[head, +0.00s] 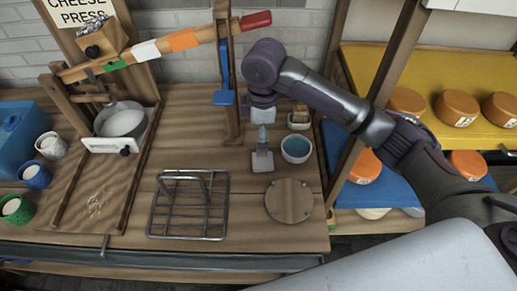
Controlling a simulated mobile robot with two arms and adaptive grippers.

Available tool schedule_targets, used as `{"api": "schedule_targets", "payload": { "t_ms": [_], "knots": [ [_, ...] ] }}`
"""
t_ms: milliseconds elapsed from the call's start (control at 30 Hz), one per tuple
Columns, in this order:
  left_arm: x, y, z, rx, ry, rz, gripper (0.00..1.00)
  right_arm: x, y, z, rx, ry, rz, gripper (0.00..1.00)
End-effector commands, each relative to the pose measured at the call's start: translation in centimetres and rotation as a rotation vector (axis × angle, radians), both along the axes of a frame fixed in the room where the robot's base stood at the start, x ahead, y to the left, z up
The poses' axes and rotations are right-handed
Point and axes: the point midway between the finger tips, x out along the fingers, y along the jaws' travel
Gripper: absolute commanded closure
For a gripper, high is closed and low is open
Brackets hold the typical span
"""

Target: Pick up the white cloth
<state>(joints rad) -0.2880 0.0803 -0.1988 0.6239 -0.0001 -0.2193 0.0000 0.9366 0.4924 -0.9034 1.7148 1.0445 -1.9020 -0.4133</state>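A small white piece (263,116), which looks like the white cloth, shows at the back of the wooden bench, directly below my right gripper (262,101). My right arm reaches in from the right and the gripper points down at it. The fingers are small and dark here and partly hide its top edge. I cannot tell whether they are closed on it or only just above it. My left gripper is not in view.
Near the white piece are a grey-white tool with an upright handle (262,160), a bowl of blue liquid (296,149) and a small container (299,118). A round board (289,201) and a wire rack (189,205) lie in front.

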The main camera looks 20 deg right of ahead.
Motion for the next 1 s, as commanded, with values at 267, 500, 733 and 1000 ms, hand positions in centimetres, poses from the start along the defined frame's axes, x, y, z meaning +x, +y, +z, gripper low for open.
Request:
{"api": "schedule_targets", "payload": {
  "t_ms": [267,500,733,1000],
  "knots": [
    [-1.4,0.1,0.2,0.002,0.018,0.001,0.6,0.8,-1.1,-0.5,-0.03,0.018,0.011,0.06],
    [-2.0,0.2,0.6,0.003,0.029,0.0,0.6,0.8,-1.1,-5.1,-0.028,0.014,0.011,0.06],
    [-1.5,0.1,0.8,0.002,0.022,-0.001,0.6,0.9,-1.1,-7.2,-0.026,0.011,0.011,0.06],
    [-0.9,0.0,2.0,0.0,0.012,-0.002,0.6,1.1,-1.2,-10.6,-0.028,0.013,0.01,0.06]
  ]
}}
